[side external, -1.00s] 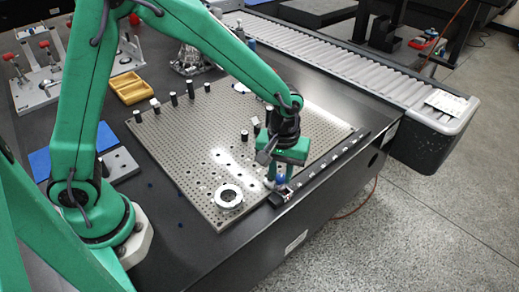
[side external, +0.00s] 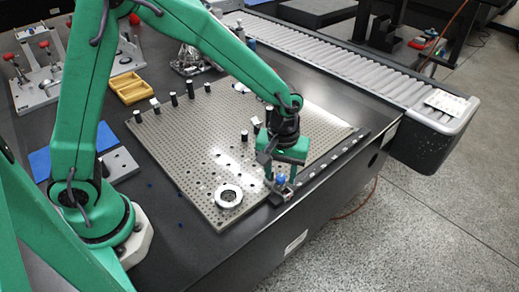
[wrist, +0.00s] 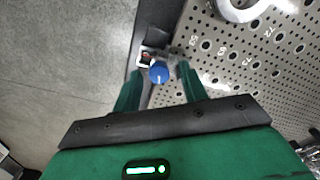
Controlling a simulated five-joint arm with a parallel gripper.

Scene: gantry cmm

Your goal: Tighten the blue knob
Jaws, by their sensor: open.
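The blue knob (side external: 280,178) sits on a small dark block at the near end of the black rail (side external: 318,176), along the plate's edge. In the wrist view the blue knob (wrist: 159,72) shows a white mark on its face. My gripper (side external: 280,182) is open, with its fingers pointing down on either side of the knob. In the wrist view my gripper (wrist: 159,75) shows one green finger left and one right of the knob, with gaps visible. How low the fingertips reach on the knob is hard to tell.
The perforated plate (side external: 190,150) carries a silver ring (side external: 228,196) left of my gripper and several black posts farther back. A yellow tray (side external: 131,88) lies beyond the plate. A roller conveyor (side external: 330,58) runs behind. The table edge is close to the rail.

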